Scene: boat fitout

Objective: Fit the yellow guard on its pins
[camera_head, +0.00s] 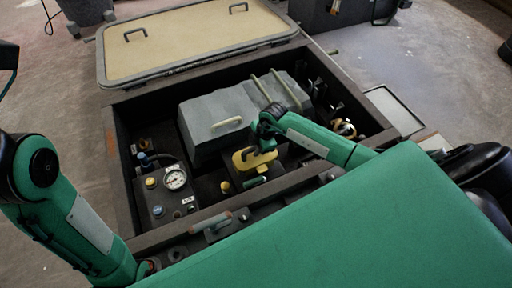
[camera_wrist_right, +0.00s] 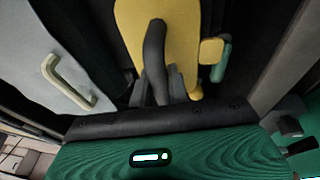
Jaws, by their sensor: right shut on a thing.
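The yellow guard (camera_head: 248,160) is in the open engine bay, in front of the grey engine cover. In the right wrist view the yellow guard (camera_wrist_right: 182,30) fills the top middle, with a dark curved handle in front of it. My right gripper (camera_head: 266,128) reaches down over the guard from the right and is shut on it. In the right wrist view its fingers (camera_wrist_right: 162,88) are close together at the handle's lower end. The guard's pins cannot be made out. My left arm shows at the left, but its gripper is out of view.
The grey engine cover (camera_head: 218,122) with its pale handle stands behind the guard. A panel with a pressure gauge (camera_head: 175,179) is at the left. A green cylinder (camera_head: 255,182) is just below the guard. The dark bay rim (camera_head: 122,190) surrounds everything; a beige hatch (camera_head: 190,40) lies behind.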

